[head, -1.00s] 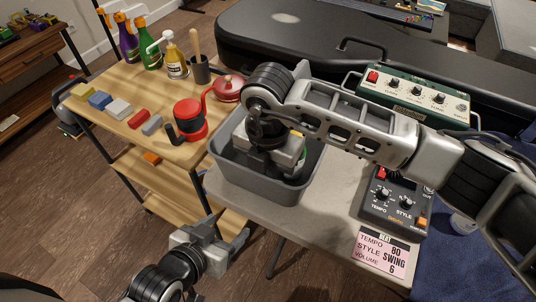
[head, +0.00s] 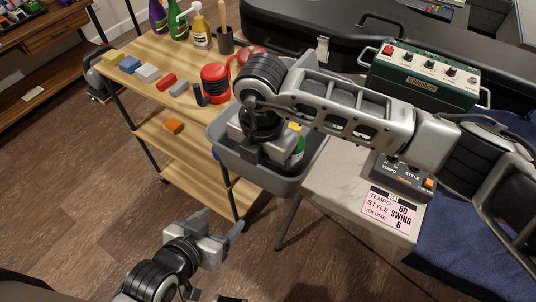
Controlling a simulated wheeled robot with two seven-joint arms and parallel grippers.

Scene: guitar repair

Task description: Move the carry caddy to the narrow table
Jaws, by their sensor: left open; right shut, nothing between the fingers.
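A grey open tub, which looks like the carry caddy (head: 225,151), is at the centre of the head view, at the left end of a pale narrow table (head: 342,192). It appears to jut past the table's near left edge; I cannot tell what supports it. A green bottle with a yellow top (head: 299,146) is inside it. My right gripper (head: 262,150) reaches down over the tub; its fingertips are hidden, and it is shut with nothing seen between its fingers. My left gripper (head: 220,226) is open and empty, apart from the tub, in front of the wooden cart.
The wooden cart (head: 150,75) stands left of the tub, bearing bottles, coloured blocks and a red canister (head: 214,84). A green amplifier (head: 425,75), a pedal (head: 403,172) and a pink card (head: 390,208) are on the right. A black case (head: 290,25) lies behind. Floor is clear at lower left.

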